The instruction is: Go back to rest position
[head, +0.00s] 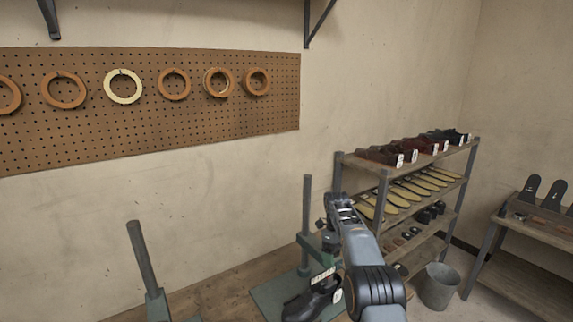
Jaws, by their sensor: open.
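My arm reaches up from the bottom of the head view, and my gripper (327,232) is at its far end, beside the upper part of a green machine (305,258). The gripper is small and partly hidden by my wrist; it is open, and I see nothing held in it. A black shoe (313,302) with a white round tag sits on the green machine's base, below and nearer than my gripper. My forearm covers part of the view to the right of the machine.
A shelf rack (459,203) with shoes, yellowish soles and small dark items stands behind my arm to the right. A grey bucket (439,288) stands on the floor beside it. A bench (525,285) is at far right. A pegboard (215,130) with several rings hangs on the wall.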

